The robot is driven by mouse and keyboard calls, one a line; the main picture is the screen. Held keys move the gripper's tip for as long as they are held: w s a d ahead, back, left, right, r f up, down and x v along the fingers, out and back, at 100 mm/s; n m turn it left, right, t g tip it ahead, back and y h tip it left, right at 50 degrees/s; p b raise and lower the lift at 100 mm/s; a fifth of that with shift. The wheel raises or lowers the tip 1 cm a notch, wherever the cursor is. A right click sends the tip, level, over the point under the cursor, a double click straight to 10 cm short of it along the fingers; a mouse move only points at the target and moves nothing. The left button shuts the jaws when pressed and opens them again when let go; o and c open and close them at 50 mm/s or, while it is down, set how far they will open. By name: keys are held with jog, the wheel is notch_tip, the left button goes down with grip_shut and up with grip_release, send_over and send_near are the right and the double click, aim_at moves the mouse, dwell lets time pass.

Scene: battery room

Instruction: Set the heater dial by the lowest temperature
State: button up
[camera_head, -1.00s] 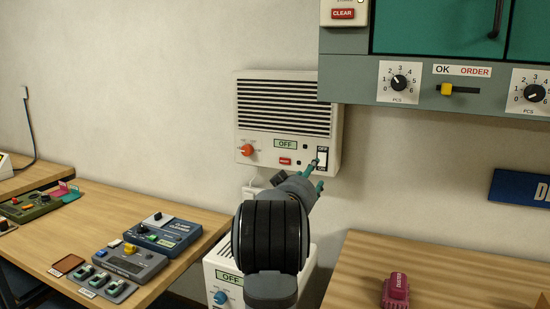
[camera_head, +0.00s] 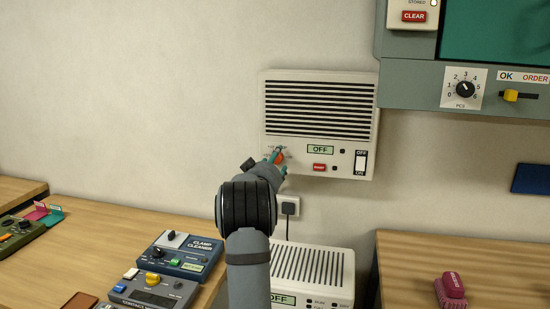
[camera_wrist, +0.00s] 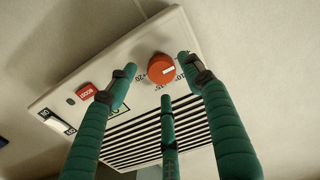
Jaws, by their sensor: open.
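The white wall heater (camera_head: 272,105) carries an orange-red dial (camera_head: 281,158), a display (camera_head: 320,149) reading OFF, a red button (camera_head: 319,167) and an OFF/ON switch (camera_head: 361,163). My gripper (camera_head: 275,160) is at the dial and partly covers it in the head view. In the wrist view the dial (camera_wrist: 160,68) shows a white pointer mark, with +20 and +15 printed near it. The green fingers of my gripper (camera_wrist: 155,72) are open, one on each side of the dial, with a third below. Whether they touch it I cannot tell.
A second white unit (camera_head: 318,262) with an OFF display stands below the heater. A green cabinet (camera_head: 420,85) juts out at the upper right.

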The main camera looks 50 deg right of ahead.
jog(key=shift+w+d, duration=0.25)
jog(key=shift+w, duration=0.05)
jog(key=shift+c, duration=0.4)
jog(key=c, duration=1.1)
jog(key=shift+o, duration=0.2)
jog(key=shift+f+b, duration=0.1)
jog(key=shift+b, duration=0.3)
jog(key=shift+r+m+b, duration=0.15)
jog(key=shift+m+b, duration=2.3)
jog(key=shift+m, duration=0.45)
jog(key=shift+r+m+b, duration=0.1)
jog(key=shift+m+b, duration=2.3)
jog(key=shift+m, duration=0.5)
